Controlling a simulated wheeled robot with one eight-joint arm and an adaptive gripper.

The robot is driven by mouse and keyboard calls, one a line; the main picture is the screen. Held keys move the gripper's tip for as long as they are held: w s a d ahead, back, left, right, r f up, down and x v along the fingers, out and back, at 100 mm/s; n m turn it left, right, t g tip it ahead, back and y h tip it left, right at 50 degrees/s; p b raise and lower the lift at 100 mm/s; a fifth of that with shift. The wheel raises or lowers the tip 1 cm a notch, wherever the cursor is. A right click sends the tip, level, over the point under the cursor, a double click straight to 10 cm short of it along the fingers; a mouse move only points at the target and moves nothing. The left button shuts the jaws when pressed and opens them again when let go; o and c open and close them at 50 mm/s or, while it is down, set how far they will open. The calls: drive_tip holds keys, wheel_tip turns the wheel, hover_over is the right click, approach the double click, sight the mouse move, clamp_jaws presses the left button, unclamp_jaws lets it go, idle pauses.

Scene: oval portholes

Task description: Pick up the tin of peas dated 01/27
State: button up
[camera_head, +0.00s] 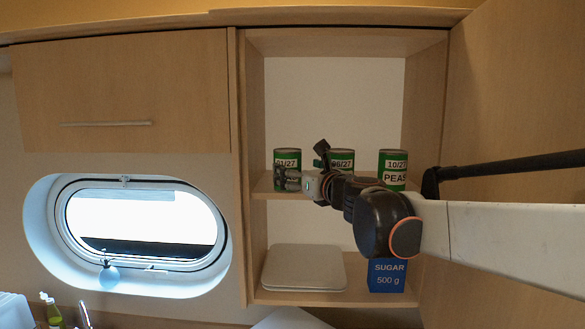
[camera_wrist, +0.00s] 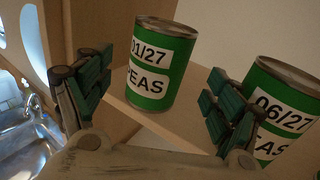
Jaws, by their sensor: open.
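The tin of peas dated 01/27 (camera_head: 287,157) is a green can with white labels, standing upright at the left of the cupboard's upper shelf. In the wrist view the same tin (camera_wrist: 158,70) stands just beyond and between my open fingers, with nothing in the grip. My gripper (camera_head: 290,180) is in front of this tin in the head view and hides its lower part. In the wrist view my gripper (camera_wrist: 150,98) has its two green-padded fingers spread wide, one on each side of the tin. I cannot tell whether either finger touches it.
A tin dated 06/27 (camera_head: 343,159) stands to the right, close to my right finger in the wrist view (camera_wrist: 283,108). A tin dated 10/27 (camera_head: 393,168) is further right. The lower shelf holds a pale flat stack (camera_head: 303,268) and a blue sugar box (camera_head: 386,275).

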drive_tip(key=shift+p+x, duration=1.05)
drive_tip(key=shift+x, duration=2.1)
drive_tip(key=shift+s+r, duration=0.1)
drive_tip(key=shift+r, duration=0.1)
drive_tip(key=c, duration=1.6)
